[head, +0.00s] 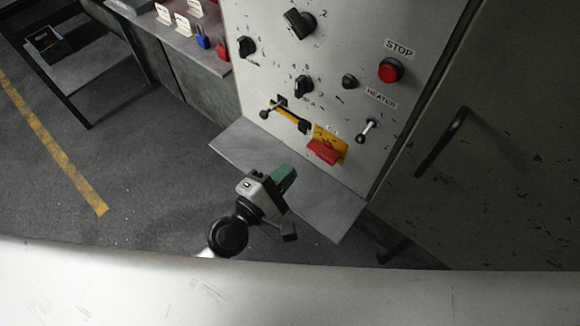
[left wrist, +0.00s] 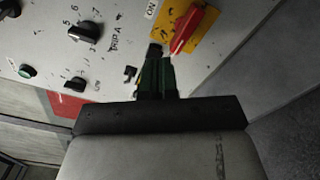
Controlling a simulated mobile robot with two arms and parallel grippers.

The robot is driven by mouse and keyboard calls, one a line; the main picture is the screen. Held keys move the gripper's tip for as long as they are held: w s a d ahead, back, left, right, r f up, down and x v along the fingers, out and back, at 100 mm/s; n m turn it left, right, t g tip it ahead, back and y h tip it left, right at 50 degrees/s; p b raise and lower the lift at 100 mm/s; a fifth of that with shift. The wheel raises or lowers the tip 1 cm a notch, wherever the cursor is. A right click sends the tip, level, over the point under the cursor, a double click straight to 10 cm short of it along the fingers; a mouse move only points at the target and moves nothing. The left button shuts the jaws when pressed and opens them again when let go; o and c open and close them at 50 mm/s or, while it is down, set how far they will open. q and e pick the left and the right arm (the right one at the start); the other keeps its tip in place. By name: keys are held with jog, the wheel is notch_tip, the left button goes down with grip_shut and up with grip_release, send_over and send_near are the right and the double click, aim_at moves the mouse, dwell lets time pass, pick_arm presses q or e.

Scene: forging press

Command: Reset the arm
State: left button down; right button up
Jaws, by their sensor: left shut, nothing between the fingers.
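My left gripper (head: 285,178) is shut and empty, with green fingers, above the grey ledge (head: 335,208) at the foot of the control panel (head: 335,65). In the head view it is below and left of the red rotary handle (head: 323,152) on its yellow plate. In the left wrist view the green fingertips (left wrist: 157,70) point at the panel, just below the red handle (left wrist: 186,30). I cannot tell whether they touch the panel. My right gripper is in neither view.
The panel carries black knobs (head: 299,22), a red STOP button (head: 391,70) and small levers (head: 366,131). A shelf (head: 165,35) at upper left holds tags, a blue padlock (head: 202,38) and a red padlock (head: 222,50). A door handle (head: 441,142) stands out at right. Open floor lies left.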

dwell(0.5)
pick_arm(q)
jog(key=s+a+f+m+g+y, duration=0.3)
jog(key=s+a+m+g+y, duration=0.2)
jog(key=s+a+m, duration=0.3)
jog(key=s+a+f+m+g+y, duration=0.2)
jog(key=s+a+m+g+y, duration=0.35)
jog(key=a+m, duration=0.45)
notch_tip(320, 180, down, 26)
jog(key=r+m+g, duration=0.1)
jog(key=g, duration=0.1)
jog(key=s+a+f+g, duration=0.1)
jog(key=s+a+f, duration=0.1)
jog(key=s+f, duration=1.5)
jog(key=shift+s+f, duration=0.15)
jog(key=shift+f, duration=0.15)
